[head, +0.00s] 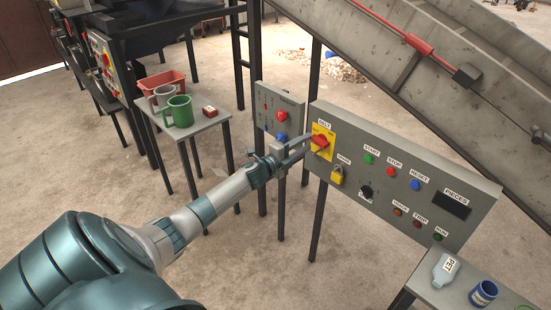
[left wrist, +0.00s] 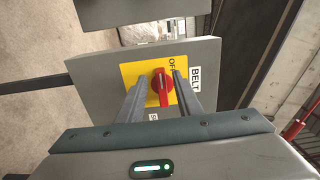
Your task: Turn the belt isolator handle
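The red belt isolator handle (head: 321,142) sits on a yellow plate (head: 326,153) at the upper left of the grey control panel, under a "BELT" label. My left gripper (head: 308,146) reaches in from the left, its fingertips close to the handle. In the left wrist view the red handle (left wrist: 162,88) shows between my two open fingers (left wrist: 159,80), with gaps on both sides. Its bar runs roughly up and down in that picture, with "OFF" lettering near its upper end. I cannot tell whether the fingertips reach past its face. My right gripper is not in view.
The panel (head: 450,218) also carries a black knob, buttons and a display. A smaller panel (head: 267,108) stands behind my gripper. A side table (head: 206,121) with mugs is at left; another (head: 445,295) is at lower right.

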